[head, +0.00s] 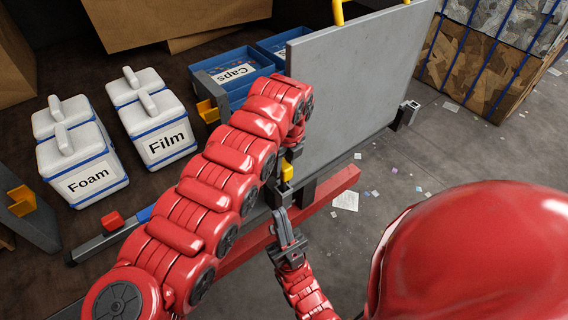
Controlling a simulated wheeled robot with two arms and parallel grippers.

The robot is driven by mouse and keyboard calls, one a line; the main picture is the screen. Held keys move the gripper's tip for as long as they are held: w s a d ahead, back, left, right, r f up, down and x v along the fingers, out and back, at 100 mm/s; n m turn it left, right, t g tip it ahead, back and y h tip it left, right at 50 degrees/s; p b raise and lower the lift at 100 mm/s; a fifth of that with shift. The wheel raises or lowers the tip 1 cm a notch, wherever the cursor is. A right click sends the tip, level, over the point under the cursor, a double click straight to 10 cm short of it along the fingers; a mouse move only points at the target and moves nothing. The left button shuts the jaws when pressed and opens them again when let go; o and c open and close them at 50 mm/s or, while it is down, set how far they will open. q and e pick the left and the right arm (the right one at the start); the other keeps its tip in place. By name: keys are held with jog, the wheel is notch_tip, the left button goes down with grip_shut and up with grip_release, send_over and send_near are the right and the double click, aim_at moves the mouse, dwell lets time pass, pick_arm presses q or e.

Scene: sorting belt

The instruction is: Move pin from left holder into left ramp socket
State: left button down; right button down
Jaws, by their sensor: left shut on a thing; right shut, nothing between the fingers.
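My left gripper (292,153) is at the lower left corner of the grey ramp panel (345,85), mostly hidden behind my red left arm. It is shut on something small. A small yellow piece (287,171) shows just below its fingers and may be the pin or part of it; I cannot tell. My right gripper (279,192) is shut and empty, pointing up just below the yellow piece. The left ramp socket and the left holder cannot be made out clearly. A grey and black fitting (405,115) sits at the panel's right lower corner.
White bins labelled Foam (85,178) and Film (160,135) stand at the left. A blue Caps bin (232,70) is behind my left arm. A red beam (335,186) runs low below the panel. Scraps lie on open floor at right.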

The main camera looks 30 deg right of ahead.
pick_arm(q)
jog(key=shift+f+b, duration=1.6)
jog(key=shift+f, duration=0.7)
jog(key=shift+c, duration=2)
grip_release()
jog(key=shift+r, duration=0.1)
jog(key=shift+r, duration=0.35)
jog(key=r+b, duration=0.1)
jog(key=r, duration=0.1)
jog(key=r+b, duration=0.1)
jog(key=r, duration=0.2)
jog(key=s+r+b, duration=0.1)
jog(key=r, duration=0.1)
jog(key=shift+d+r+b, duration=0.15)
jog(key=shift+r+b, duration=0.2)
notch_tip(320, 180, up, 9)
jog(key=s+p, duration=0.1)
jog(key=p, duration=0.1)
jog(key=shift+p, duration=0.3)
